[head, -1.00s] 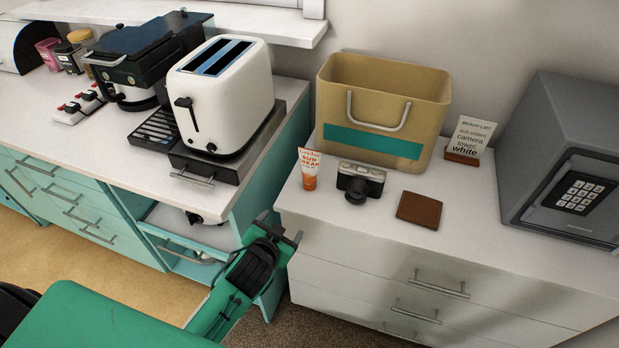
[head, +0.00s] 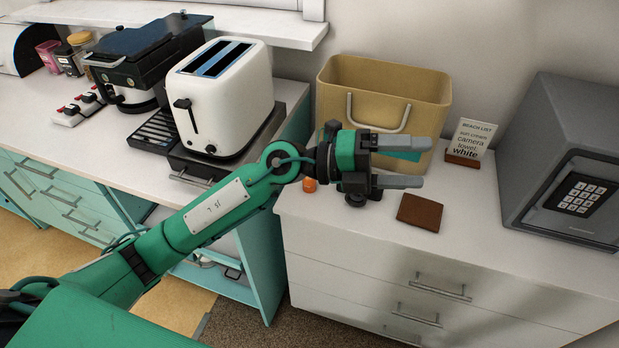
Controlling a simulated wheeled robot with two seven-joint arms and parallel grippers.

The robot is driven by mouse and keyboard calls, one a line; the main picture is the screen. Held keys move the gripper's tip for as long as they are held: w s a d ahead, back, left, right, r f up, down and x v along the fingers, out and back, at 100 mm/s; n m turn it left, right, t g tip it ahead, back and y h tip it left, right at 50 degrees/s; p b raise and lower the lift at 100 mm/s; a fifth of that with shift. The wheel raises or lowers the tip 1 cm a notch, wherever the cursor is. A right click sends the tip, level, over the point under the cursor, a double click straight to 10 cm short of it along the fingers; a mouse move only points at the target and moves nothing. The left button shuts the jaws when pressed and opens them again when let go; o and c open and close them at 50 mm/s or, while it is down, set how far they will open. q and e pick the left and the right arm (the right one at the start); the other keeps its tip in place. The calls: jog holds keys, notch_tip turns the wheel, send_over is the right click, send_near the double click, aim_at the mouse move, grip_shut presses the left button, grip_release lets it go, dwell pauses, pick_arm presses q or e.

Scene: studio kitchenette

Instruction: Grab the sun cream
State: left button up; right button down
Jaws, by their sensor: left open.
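The sun cream (head: 310,186) stands on the white dresser top, left of the camera. Only its orange cap end shows now; my left arm hides the rest of the tube. My left gripper (head: 412,164) is open, with its two fingers pointing right. It is in front of the beige beach bag and covers most of the camera (head: 355,200). My right gripper is not in view.
The beige bag (head: 385,82) stands at the back of the dresser. A brown wallet (head: 419,212) lies in front of the gripper. The beach list sign (head: 470,140) and grey safe (head: 570,160) are to the right. A white toaster (head: 224,98) stands left of the arm.

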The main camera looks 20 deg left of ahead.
pick_arm(q)
jog(key=w+a+f+m+y, duration=0.2)
jog(key=w+a+f+y, duration=0.5)
jog(key=f+y, duration=0.3)
jog(key=w+a+r+n+t+y, duration=0.1)
jog(key=w+a+r+y, duration=0.15)
jog(key=a+y, duration=0.35)
jog(key=w+a+r+n+t+y, duration=0.1)
jog(key=w+a+n+y, duration=0.2)
jog(key=a, duration=0.5)
jog(key=shift+m, duration=0.7)
jog(key=p+x, duration=0.1)
jog(key=x, duration=0.3)
jog(key=p+x, duration=0.1)
jog(key=x, duration=0.4)
jog(key=w+a+p+x, duration=0.1)
jog(key=x, duration=0.4)
jog(key=shift+r, duration=0.1)
jog(key=c, duration=1.3)
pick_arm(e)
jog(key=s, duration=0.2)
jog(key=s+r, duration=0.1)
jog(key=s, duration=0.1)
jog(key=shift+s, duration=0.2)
pick_arm(q)
jog(key=shift+r, duration=0.15)
